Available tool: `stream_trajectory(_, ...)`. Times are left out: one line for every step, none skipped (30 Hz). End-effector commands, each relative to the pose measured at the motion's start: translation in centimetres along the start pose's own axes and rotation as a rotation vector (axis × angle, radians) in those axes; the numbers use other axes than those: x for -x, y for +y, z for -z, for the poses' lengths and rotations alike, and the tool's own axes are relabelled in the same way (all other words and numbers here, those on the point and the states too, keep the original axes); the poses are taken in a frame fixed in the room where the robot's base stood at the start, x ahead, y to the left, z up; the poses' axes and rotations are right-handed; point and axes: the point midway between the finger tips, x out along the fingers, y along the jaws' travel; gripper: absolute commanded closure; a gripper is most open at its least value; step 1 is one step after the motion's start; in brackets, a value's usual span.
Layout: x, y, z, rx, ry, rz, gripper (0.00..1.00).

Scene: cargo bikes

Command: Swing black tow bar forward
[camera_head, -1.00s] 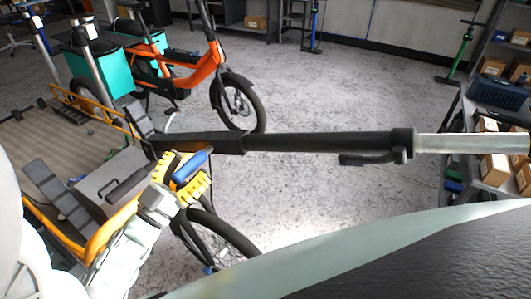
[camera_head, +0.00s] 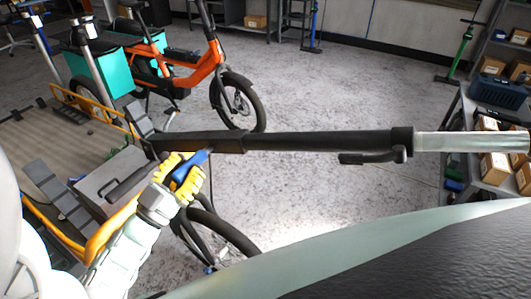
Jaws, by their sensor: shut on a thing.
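A long black bar (camera_head: 320,141) runs almost level across the middle of the view. A silver tube extends from its right end, and a small black lever (camera_head: 372,158) hangs under that end. Its left end lies by the bike's cargo deck. My gripper (camera_head: 180,178), with yellow fingers, is just below the bar's left part. It is shut on a blue handle (camera_head: 191,169) whose upper tip comes close to the bar. Whether the handle is joined to the bar cannot be told; the fingers hide its lower part.
The yellow-framed cargo deck with a grey box (camera_head: 110,180) is at left, and a black wheel (camera_head: 225,238) is below my gripper. An orange bike (camera_head: 195,75) stands behind. A shelf with boxes (camera_head: 490,145) is at right. The floor between is mostly clear.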

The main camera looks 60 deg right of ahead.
Motion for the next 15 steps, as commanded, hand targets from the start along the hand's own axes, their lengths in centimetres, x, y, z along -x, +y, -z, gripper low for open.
stream_trajectory(0.1, 0.1, -0.3, -0.006, 0.001, -0.003, 1.0)
stream_trajectory(0.2, 0.2, -0.6, -0.012, 0.001, -0.005, 1.0)
stream_trajectory(0.4, 0.5, -1.0, -0.023, 0.0, -0.01, 1.0)
stream_trajectory(0.6, 0.6, -1.4, -0.034, -0.001, -0.014, 1.0)
stream_trajectory(0.8, 0.8, -1.8, -0.046, -0.002, -0.02, 1.0)
stream_trajectory(1.0, 1.2, -2.4, -0.064, -0.003, -0.027, 1.0)
stream_trajectory(1.2, 1.4, -2.8, -0.08, -0.004, -0.034, 1.0)
stream_trajectory(1.4, 1.7, -3.2, -0.095, -0.004, -0.041, 1.0)
stream_trajectory(1.6, 2.0, -3.8, -0.116, -0.005, -0.05, 1.0)
stream_trajectory(1.7, 2.2, -4.1, -0.133, -0.005, -0.057, 1.0)
stream_trajectory(1.9, 2.3, -4.5, -0.147, -0.005, -0.062, 1.0)
stream_trajectory(2.0, 2.5, -4.9, -0.166, -0.005, -0.07, 1.0)
stream_trajectory(2.2, 2.7, -5.2, -0.18, -0.005, -0.076, 1.0)
stream_trajectory(2.2, 2.8, -5.4, -0.192, -0.004, -0.081, 1.0)
stream_trajectory(2.4, 3.0, -5.6, -0.206, -0.003, -0.088, 1.0)
